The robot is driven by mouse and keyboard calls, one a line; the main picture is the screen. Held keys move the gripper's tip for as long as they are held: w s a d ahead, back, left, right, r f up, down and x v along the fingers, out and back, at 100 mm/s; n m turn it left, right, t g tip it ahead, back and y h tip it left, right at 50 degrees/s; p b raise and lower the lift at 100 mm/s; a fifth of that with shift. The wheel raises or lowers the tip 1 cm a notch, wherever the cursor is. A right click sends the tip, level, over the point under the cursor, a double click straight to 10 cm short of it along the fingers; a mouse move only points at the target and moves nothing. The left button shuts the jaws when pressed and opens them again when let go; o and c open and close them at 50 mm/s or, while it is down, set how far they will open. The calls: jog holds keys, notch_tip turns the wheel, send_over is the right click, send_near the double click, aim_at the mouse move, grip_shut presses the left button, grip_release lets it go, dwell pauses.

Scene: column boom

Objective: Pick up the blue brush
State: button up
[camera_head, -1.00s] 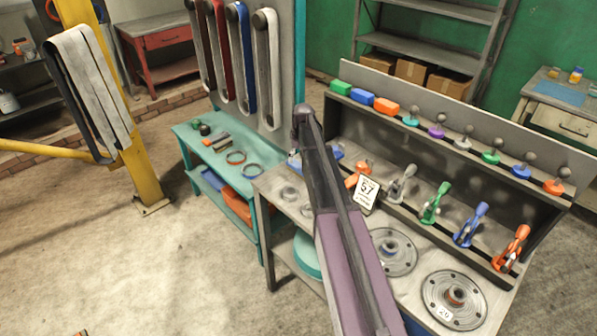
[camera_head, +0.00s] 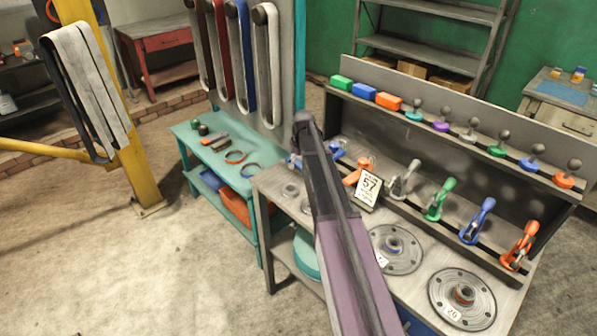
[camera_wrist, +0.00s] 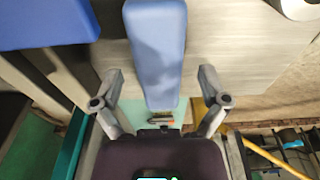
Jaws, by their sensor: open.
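A long, smooth blue piece, which looks like the blue brush (camera_wrist: 155,40), shows at the top middle of the wrist view. It runs down between the two fingers of my gripper (camera_wrist: 161,74). The fingers are apart, with a gap on either side of the blue piece; I cannot tell how far it is in depth. In the head view my arm ends over the left end of the grey workbench and hides my fingers. A bit of blue (camera_head: 294,161) shows there just left of my arm; I cannot tell if it is the same brush.
Another blue thing (camera_wrist: 45,22) lies at upper left in the wrist view. Right of my arm are a number card (camera_head: 368,187), upright coloured tools and round discs (camera_head: 462,299). A teal table (camera_head: 215,165) with rings stands left, beside hanging belts and a yellow post (camera_head: 135,130).

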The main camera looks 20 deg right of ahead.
jog(key=shift+f, duration=0.2)
dwell(0.5)
jog(key=c, duration=1.3)
